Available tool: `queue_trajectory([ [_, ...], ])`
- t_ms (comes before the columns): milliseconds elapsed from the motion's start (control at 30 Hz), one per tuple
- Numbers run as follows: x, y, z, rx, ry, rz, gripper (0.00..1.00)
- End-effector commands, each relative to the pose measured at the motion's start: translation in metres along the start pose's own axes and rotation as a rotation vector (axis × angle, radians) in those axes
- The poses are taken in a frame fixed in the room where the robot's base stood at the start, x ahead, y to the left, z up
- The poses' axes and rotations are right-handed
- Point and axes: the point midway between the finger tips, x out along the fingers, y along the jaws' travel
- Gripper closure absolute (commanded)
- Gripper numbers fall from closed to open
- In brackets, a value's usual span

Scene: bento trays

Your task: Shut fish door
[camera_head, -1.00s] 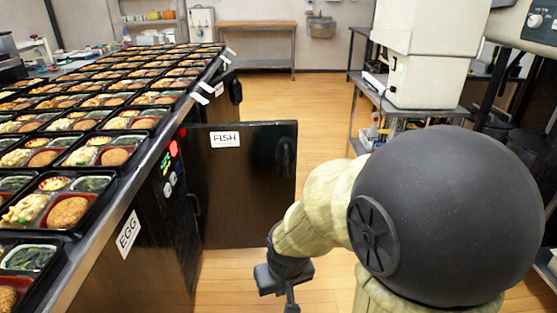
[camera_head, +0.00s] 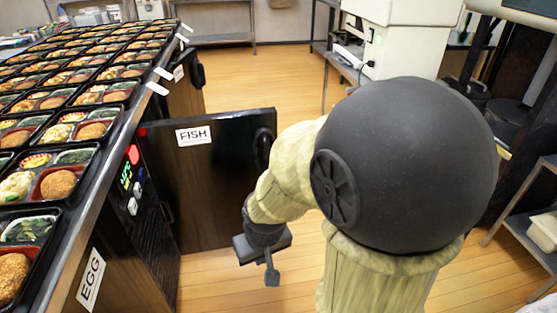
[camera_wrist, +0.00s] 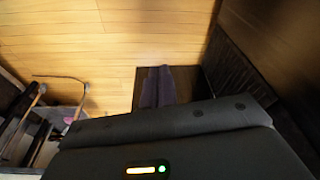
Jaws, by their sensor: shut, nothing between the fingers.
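The dark fish door (camera_head: 212,215) stands open, swung out from the counter into the aisle, with a white "FISH" label (camera_head: 194,135) at its top. A dark oval handle (camera_head: 263,148) is near its free edge. My gripper (camera_head: 271,278) is shut and empty, pointing down, low beside the door's free edge in the head view. I cannot tell whether it touches the door. In the wrist view the shut fingers (camera_wrist: 158,88) show over the wooden floor, with a dark panel to the right.
The counter to the left holds many bento trays (camera_head: 57,183). Its front has an "EGG" label (camera_head: 91,280) and a small control panel (camera_head: 131,178). The wooden floor (camera_head: 240,80) beyond the door is clear. A metal shelf (camera_head: 530,225) stands at the right.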

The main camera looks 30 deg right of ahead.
Motion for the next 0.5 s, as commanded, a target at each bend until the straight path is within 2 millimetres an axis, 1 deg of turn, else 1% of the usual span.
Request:
queue_trajectory([
  [133, 0.001, 0.001, -0.002, 0.005, 0.006, 0.001, 1.0],
  [233, 0.006, 0.004, -0.013, 0.027, 0.032, 0.004, 1.0],
  [267, 0.009, -0.003, -0.018, 0.026, 0.045, 0.001, 1.0],
  [300, 0.013, -0.003, -0.027, 0.041, 0.069, 0.003, 1.0],
  [367, 0.021, 0.005, -0.043, 0.079, 0.113, 0.011, 1.0],
  [500, 0.045, 0.035, -0.087, 0.184, 0.252, 0.047, 1.0],
])
